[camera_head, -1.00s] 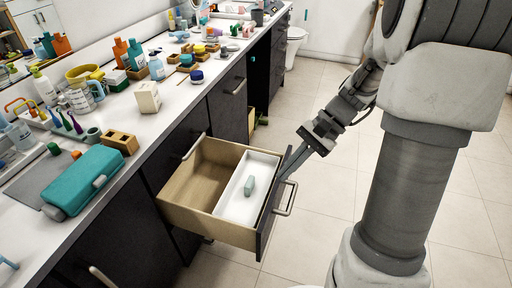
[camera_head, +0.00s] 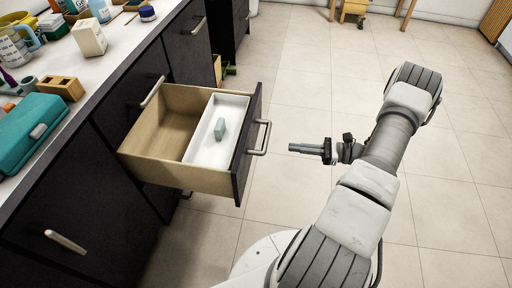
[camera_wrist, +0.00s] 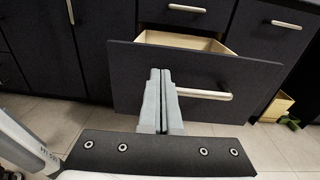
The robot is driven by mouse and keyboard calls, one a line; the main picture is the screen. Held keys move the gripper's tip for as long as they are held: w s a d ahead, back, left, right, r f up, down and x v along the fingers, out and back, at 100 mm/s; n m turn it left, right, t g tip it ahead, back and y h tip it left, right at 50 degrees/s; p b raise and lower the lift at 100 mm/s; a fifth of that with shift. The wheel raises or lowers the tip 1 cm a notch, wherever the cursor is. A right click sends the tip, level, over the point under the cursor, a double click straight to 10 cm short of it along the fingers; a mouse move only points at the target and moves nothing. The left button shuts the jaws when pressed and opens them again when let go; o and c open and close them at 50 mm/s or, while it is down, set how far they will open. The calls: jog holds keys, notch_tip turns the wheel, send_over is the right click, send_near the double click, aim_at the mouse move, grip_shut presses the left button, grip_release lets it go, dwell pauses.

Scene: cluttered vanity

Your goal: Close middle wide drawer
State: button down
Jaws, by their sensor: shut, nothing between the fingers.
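The middle wide drawer (camera_head: 180,178) stands pulled out from the dark vanity in the head view, with a wooden box and a dark front. Its front panel (camera_wrist: 250,75) faces me in the wrist view, with a metal bar handle (camera_wrist: 204,94) across it. My gripper (camera_head: 291,148) is shut and empty, to the right of the drawer handle (camera_head: 264,137) and apart from it in the head view. In the wrist view the closed fingers (camera_wrist: 160,72) point at the drawer front, overlapping its middle just left of the handle's centre.
Inside the drawer a white tray (camera_head: 203,153) holds a small pale green item (camera_head: 220,128). The countertop (camera_head: 95,65) carries a teal case (camera_head: 35,128) and other clutter.

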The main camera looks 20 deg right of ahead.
aim_at(246, 142)
jog(key=shift+m+t, duration=0.3)
jog(key=b+x, duration=0.1)
jog(key=x, duration=0.3)
jog(key=f+b+x, duration=0.1)
jog(key=x, duration=0.3)
jog(key=b+x, duration=0.1)
jog(key=x, duration=0.3)
jog(key=shift+w+a+f, duration=0.15)
jog(key=shift+w+a, duration=0.3)
jog(key=shift+a, duration=0.1)
